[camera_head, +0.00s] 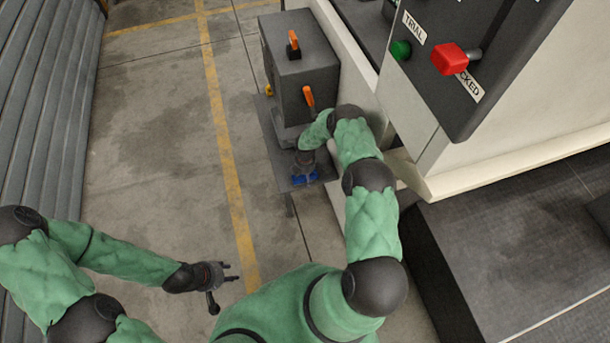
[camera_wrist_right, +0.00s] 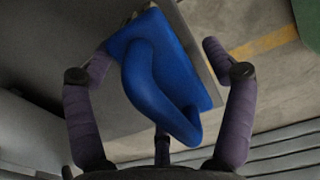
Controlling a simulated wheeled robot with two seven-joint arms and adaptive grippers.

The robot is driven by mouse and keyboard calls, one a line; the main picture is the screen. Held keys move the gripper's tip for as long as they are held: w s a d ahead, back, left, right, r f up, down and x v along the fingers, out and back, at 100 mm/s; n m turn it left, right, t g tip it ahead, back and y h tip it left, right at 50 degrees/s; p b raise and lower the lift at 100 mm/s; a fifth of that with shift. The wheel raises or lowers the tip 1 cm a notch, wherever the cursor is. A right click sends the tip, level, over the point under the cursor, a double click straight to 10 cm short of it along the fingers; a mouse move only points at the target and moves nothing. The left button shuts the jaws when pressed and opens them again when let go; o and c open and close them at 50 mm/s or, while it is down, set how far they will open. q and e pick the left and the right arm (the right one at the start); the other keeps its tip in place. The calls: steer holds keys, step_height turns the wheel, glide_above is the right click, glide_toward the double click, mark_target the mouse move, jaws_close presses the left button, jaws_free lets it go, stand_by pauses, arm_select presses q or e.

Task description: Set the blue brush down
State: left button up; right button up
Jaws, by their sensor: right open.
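The blue brush (camera_head: 305,178) is low beside the dark machine, at the tip of my right arm in the head view. In the right wrist view the blue brush (camera_wrist_right: 165,75) fills the middle, with its looped handle towards me. My right gripper (camera_head: 304,163) is open, and its two fingers stand apart on either side of the brush in the wrist view (camera_wrist_right: 155,65). The brush's underside is hidden, but it appears to rest on the dark plate (camera_head: 275,155). My left gripper (camera_head: 222,279) hangs empty over the floor, its fingers apart.
A dark box-shaped machine (camera_head: 300,70) with orange handles stands just beyond the brush. A pale cabinet with a red knob (camera_head: 449,59) and a green button (camera_head: 400,50) is at the right. Open concrete floor (camera_head: 160,130) with yellow lines lies to the left.

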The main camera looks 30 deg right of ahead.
step_height(320, 180, up, 10)
steer(key=p, duration=0.4)
steer(key=shift+r, duration=0.2)
steer(key=shift+s+a+r+p, duration=0.15)
steer(key=shift+r+p, duration=0.2)
steer(key=shift+r, duration=0.5)
steer(key=s+a+m+y, duration=0.2)
steer(key=s+a+m, duration=0.35)
steer(key=a, duration=0.55)
steer(key=s+a+r+m, duration=0.2)
steer(key=s+a+m, duration=0.2)
steer(key=s, duration=0.2)
steer(key=s+a+r+m+y, duration=0.1)
steer(key=s+a+r+m, duration=0.2)
steer(key=s, duration=0.4)
steer(key=s+a+r+m+y, duration=0.1)
steer(key=s+a+r+m, duration=0.2)
steer(key=s+a+m, duration=0.2)
steer(key=shift+s+a, duration=0.25)
steer(key=shift+s, duration=0.6)
steer(key=shift+f, duration=0.1)
steer(key=shift+c, duration=0.2)
